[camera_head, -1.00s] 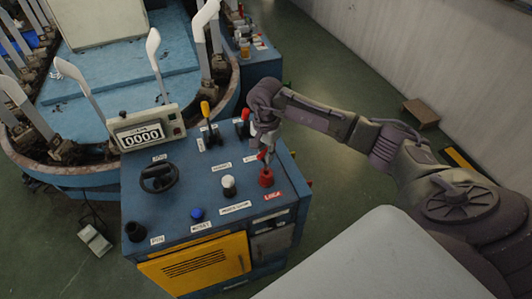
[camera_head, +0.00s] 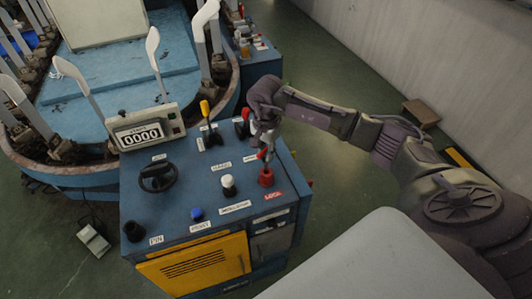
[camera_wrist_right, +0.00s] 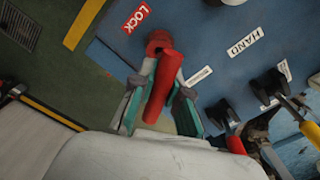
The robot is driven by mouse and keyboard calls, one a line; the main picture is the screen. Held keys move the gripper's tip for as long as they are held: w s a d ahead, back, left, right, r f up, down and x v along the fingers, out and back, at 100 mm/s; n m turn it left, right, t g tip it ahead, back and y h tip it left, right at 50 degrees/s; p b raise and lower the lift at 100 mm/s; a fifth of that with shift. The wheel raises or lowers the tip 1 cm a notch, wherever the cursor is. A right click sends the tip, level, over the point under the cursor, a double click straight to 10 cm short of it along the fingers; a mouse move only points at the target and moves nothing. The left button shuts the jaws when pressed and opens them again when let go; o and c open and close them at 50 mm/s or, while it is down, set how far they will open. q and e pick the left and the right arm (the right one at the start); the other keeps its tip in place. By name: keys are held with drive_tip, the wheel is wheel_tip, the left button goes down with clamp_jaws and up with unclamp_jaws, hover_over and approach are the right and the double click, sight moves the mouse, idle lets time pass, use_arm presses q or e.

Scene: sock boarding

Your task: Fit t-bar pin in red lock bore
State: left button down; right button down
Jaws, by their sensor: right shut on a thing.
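The red lock bore (camera_head: 266,179) is a short red collar on the right front of the blue console top. It also shows in the right wrist view (camera_wrist_right: 158,38), by the LOCK label. My right gripper (camera_head: 265,151) points down just above it. In the right wrist view the gripper (camera_wrist_right: 163,90) is shut on the red t-bar pin (camera_wrist_right: 172,68), whose red bar lies between the fingers. The bar hides the pin's lower end and part of the bore, so I cannot tell whether the pin is in it. My left gripper is not in view.
The blue console (camera_head: 215,192) carries a black handwheel (camera_head: 158,177), a white knob (camera_head: 228,183), a blue button (camera_head: 197,214) and a yellow-topped lever (camera_head: 206,115). A counter box (camera_head: 143,129) stands at its back left. Open green floor (camera_head: 340,190) lies to the right.

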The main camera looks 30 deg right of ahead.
sight(266, 170)
idle(0.8)
drive_tip(key=shift+f+b, duration=2.7)
drive_tip(key=shift+f, duration=0.05)
drive_tip(key=c, duration=1.1)
unclamp_jaws()
drive_tip(key=shift+r, duration=0.1)
wheel_tip(266, 170, up, 12)
drive_tip(key=shift+f, duration=0.1)
